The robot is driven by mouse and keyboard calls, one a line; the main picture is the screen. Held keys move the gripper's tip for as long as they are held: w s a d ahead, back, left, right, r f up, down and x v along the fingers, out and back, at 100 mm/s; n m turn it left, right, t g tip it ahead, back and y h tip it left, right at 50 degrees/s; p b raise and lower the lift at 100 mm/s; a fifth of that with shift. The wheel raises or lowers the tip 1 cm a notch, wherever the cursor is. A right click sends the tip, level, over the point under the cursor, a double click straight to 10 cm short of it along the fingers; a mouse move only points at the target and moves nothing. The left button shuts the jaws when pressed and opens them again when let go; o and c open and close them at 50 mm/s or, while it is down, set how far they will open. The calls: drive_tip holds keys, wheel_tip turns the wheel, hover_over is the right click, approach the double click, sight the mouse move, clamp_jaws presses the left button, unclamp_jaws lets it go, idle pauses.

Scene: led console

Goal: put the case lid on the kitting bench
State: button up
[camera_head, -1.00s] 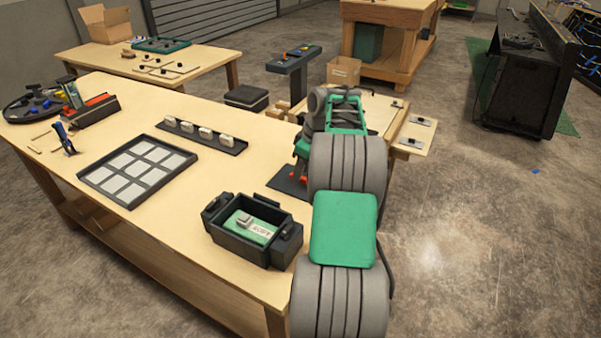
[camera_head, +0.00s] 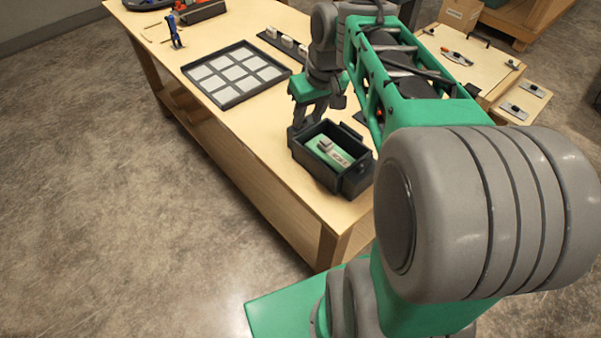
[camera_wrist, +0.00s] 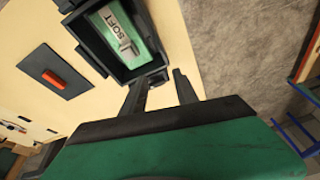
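A dark flat plate with an orange-red handle, which looks like the case lid (camera_wrist: 55,72), lies on the bench beside the open case in the wrist view. In the head view my arm mostly hides it. The dark open case (camera_head: 350,178) stands on the wooden bench (camera_head: 265,130) near its front corner, with a green board inside. The case also shows in the wrist view (camera_wrist: 160,35), the board reading "SOFT". My gripper (camera_head: 306,115) points down at the case's far-left end. Its fingers (camera_wrist: 160,90) are apart near the case's end handle; I cannot tell whether they touch it.
A dark tray with pale square cells (camera_head: 236,73) lies left of the case. A dark strip with white pieces (camera_head: 283,42) and a blue clamp-like tool (camera_head: 174,30) are behind. A side table with small parts (camera_head: 470,60) is at right. Bench surface left of the case is clear.

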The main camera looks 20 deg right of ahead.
drive_tip(key=s+a+f, duration=0.3)
drive_tip(key=s, duration=0.2)
drive_tip(key=s+a+f+m, duration=0.1)
drive_tip(key=s+a+f, duration=0.2)
drive_tip(key=s, duration=0.3)
drive_tip(key=shift+s+a+f+h, duration=0.3)
drive_tip(key=shift+a+h, duration=0.1)
drive_tip(key=shift+a, duration=0.3)
